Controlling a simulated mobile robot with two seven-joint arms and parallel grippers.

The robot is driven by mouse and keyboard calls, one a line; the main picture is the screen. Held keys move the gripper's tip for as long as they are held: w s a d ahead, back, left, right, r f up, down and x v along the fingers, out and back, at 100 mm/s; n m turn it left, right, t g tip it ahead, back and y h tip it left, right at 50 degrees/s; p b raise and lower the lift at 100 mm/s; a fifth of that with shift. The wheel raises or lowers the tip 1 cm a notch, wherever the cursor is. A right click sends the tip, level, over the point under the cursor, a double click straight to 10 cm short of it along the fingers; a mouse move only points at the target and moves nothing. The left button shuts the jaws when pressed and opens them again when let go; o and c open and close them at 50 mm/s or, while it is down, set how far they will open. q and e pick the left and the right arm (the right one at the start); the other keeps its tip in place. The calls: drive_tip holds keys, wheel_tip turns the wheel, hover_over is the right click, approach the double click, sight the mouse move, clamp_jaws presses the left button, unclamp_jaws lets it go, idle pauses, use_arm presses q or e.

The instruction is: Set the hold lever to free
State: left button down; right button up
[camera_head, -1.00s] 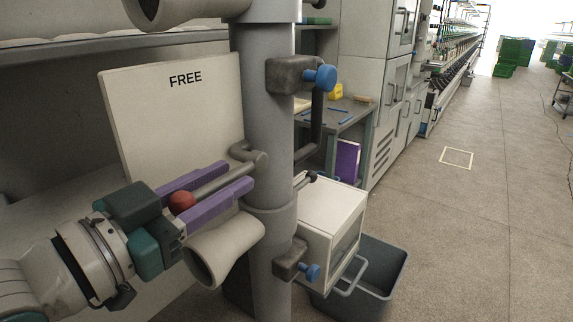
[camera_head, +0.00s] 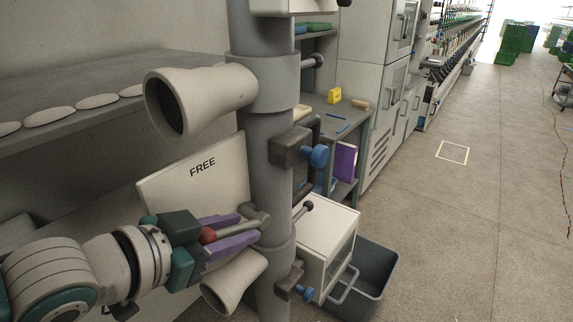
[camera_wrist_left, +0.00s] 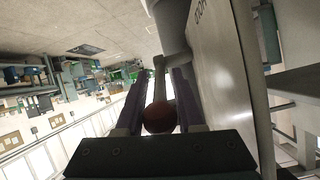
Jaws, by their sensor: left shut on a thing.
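The hold lever (camera_head: 232,229) is a grey rod with a red ball knob. It sticks out to the left from a grey post (camera_head: 265,160), in front of the lower part of a pale plate marked FREE (camera_head: 196,190). My left gripper (camera_head: 248,227) has its purple fingers shut on the lever, one on each side of the rod, with the knob close to the palm. In the left wrist view the red knob (camera_wrist_left: 160,117) sits between the finger bases, and the rod runs away from it to the post. My right gripper is not in view.
A pale funnel-shaped part (camera_head: 200,98) stands out from the post above the lever, and another (camera_head: 233,282) sits just below my gripper. Blue-knobbed clamps (camera_head: 312,154) are on the post. A white box (camera_head: 325,235) and a grey bin (camera_head: 372,275) stand to the right.

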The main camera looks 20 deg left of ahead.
use_arm(q)
drive_tip(key=p, duration=0.1)
drive_tip(key=r+g+p, duration=0.1)
drive_tip(key=shift+w+r+y+p, duration=0.15)
drive_tip(key=shift+w+y+p, duration=0.15)
drive_tip(key=shift+d+g, duration=0.1)
drive_tip(key=shift+g, duration=0.2)
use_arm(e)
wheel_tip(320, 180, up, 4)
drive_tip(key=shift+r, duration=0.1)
use_arm(q)
drive_tip(key=c, duration=0.8)
unclamp_jaws()
drive_tip(key=shift+c, duration=0.2)
drive_tip(key=shift+s, duration=0.1)
drive_tip(key=p+v, duration=0.1)
drive_tip(key=v, duration=0.8)
drive_tip(key=shift+s+r, duration=0.2)
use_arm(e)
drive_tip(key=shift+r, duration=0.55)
